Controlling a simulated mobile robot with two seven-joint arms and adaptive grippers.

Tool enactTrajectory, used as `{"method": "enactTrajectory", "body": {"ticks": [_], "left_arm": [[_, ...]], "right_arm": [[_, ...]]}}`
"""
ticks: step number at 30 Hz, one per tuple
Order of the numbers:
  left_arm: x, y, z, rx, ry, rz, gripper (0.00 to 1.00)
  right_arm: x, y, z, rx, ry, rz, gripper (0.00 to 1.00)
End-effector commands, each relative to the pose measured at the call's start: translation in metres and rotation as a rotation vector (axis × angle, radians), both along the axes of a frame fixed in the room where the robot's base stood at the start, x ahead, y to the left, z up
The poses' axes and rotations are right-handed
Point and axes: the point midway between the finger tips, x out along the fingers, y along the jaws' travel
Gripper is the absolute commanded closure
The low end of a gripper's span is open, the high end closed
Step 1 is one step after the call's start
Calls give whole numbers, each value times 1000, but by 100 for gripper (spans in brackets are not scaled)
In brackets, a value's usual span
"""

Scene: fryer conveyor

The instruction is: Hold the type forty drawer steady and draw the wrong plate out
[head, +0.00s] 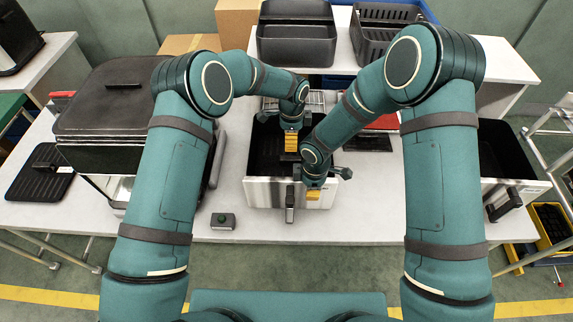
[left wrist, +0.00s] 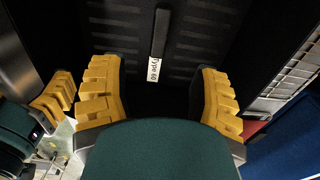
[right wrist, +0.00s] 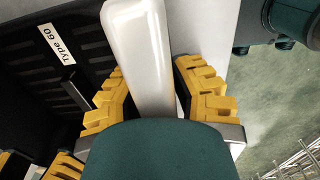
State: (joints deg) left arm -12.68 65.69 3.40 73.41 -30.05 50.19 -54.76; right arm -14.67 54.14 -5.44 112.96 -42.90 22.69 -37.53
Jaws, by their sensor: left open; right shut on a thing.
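The drawer (head: 262,193) stands on the white table, with a pale metal front and a dark inside. A black ribbed plate (left wrist: 215,30) lies in it, with a raised dark grip and a white label reading "Type 60"; the plate also shows in the right wrist view (right wrist: 35,60). My left gripper (head: 291,140) is open over the drawer, and the plate's grip and label show between and beyond its fingers (left wrist: 160,100).
A black-lidded fryer (head: 110,100) stands left of the drawer, with a small box with a green button (head: 223,221) between them. Another drawer (head: 505,165) is at the right. Black bins (head: 296,45) stand behind. A dark ribbed plate (head: 40,175) lies far left.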

Motion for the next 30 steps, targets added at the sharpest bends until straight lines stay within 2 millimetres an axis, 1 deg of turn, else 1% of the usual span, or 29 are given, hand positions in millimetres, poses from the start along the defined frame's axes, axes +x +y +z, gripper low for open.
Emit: {"method": "enactTrajectory", "body": {"ticks": [1, 18, 24, 30], "left_arm": [[0, 1, -7, 1, 2, 1, 38], [-1, 0, -83, -1, 3, 5, 38], [0, 1, -101, -1, 2, 6, 38], [0, 1, -109, -2, 0, 6, 38]], "right_arm": [[-2, -1, -2, -3, 7, 0, 100], [-3, -1, -2, -3, 7, 0, 100], [-3, -1, -2, -3, 7, 0, 100], [-2, -1, -2, -3, 7, 0, 100]]}}
